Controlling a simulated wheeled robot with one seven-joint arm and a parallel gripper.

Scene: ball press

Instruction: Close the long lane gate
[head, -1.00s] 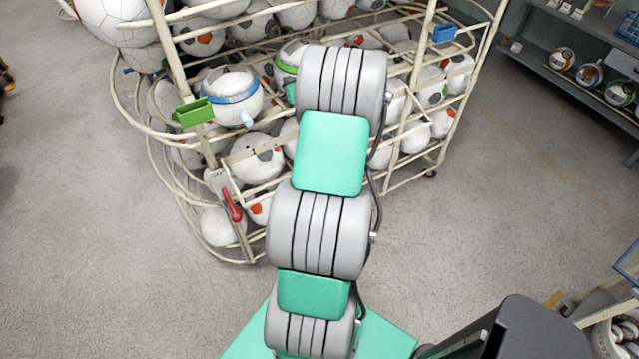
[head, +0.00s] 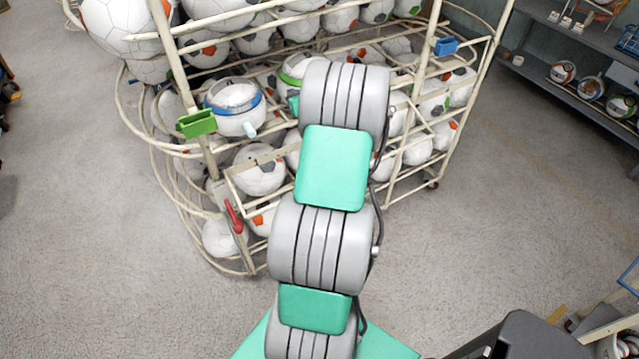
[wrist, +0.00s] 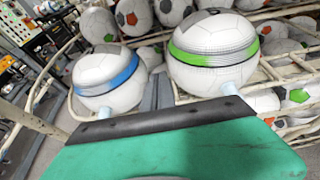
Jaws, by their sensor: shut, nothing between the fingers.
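A cream tubular ball rack (head: 405,176) stands ahead, filled with white balls. A green clip-like block (head: 197,124) is on its left front post, a blue one (head: 446,47) is near its right post, and a red handle (head: 234,216) hangs low on the left. A light bar (head: 262,157) crosses the front near the middle; I cannot tell which part is the long lane gate. My gripper is hidden behind my arm in the head view. In the wrist view my gripper (wrist: 165,118) shows as a teal body with a dark edge, shut and empty, in front of the banded balls.
A blue-banded ball (head: 236,106) and a green-banded ball (wrist: 213,50) sit close to my gripper. Curved rails bulge from the rack's left side. A grey shelf (head: 565,85) with balls stands at the right. Grey floor is free left and right of the rack.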

